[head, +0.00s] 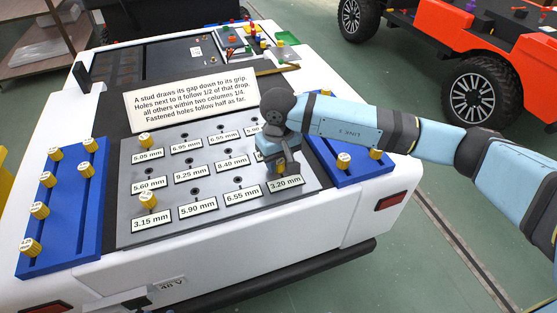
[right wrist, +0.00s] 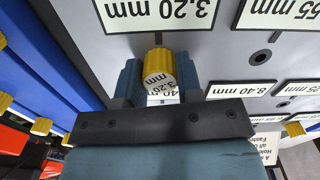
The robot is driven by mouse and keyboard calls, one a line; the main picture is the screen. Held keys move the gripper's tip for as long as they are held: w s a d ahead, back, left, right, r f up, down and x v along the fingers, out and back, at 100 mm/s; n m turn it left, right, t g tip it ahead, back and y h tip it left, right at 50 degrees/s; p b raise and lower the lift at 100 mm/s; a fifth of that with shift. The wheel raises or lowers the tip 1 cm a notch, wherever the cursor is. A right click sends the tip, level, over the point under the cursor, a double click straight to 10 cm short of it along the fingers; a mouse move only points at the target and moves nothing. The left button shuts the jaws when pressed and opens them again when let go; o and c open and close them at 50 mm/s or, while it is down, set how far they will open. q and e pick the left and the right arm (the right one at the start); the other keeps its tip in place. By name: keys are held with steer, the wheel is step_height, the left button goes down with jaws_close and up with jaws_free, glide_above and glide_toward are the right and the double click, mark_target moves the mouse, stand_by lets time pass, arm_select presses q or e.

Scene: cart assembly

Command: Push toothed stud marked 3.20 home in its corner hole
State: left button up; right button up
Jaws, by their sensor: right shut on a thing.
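The yellow toothed stud marked 3.20 (right wrist: 158,72) is between the two fingers of my right gripper (right wrist: 158,80), which is shut on it. In the head view my right gripper (head: 282,169) points down at the near right corner of the grey plate (head: 235,222), just behind the 3.20 mm label (head: 286,184). That label also shows in the right wrist view (right wrist: 158,12). The corner hole is hidden by the stud and gripper, so I cannot tell how deep the stud sits. My left gripper is not in view.
Another yellow stud (head: 148,201) stands at the 3.15 mm corner. Blue racks on the left (head: 60,232) and right (head: 352,172) hold more yellow studs. A text sign (head: 192,97) stands behind the plate. Several plate holes are empty. An orange vehicle (head: 500,60) stands at the right.

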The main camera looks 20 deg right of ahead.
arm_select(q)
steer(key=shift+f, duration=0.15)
arm_select(e)
steer(key=o, duration=1)
steer(key=shift+f, duration=0.1)
step_height(320, 180, up, 2)
steer(key=shift+w+r, duration=0.1)
steer(key=shift+r, duration=0.05)
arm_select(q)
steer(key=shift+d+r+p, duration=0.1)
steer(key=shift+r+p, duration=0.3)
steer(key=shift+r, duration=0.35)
arm_select(e)
step_height(320, 180, up, 12)
steer(key=shift+f, duration=0.2)
